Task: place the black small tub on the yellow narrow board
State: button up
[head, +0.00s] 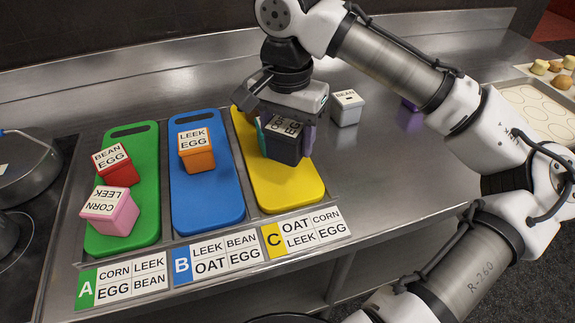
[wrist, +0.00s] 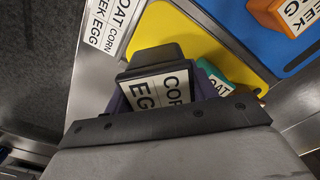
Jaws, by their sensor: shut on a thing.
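The black small tub (head: 284,150), with a white lettered label, is held between the fingers of my gripper (head: 287,137). My gripper is shut on it. In the head view the tub appears over the middle of the yellow narrow board (head: 287,194); I cannot tell whether it touches the board. In the wrist view the black tub (wrist: 151,60) fills the space before my gripper, with the yellow board (wrist: 170,30) behind it. A teal tub (wrist: 212,73) with an OAT label is beside it, mostly hidden.
The blue board (head: 208,205) holds an orange tub (head: 198,156). The green board (head: 134,136) holds a red tub (head: 119,175) and a pink tub (head: 112,222). A white tub (head: 347,112) stands on the steel counter to the right. Label cards (head: 212,257) line the front.

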aim_at(288, 123)
notch_tip(288, 123, down, 8)
jog(key=shift+r, duration=0.15)
dwell(0.4)
jog(key=o, duration=1.1)
notch_tip(288, 123, up, 12)
jog(key=shift+r+b, duration=0.1)
jog(key=shift+b, duration=0.25)
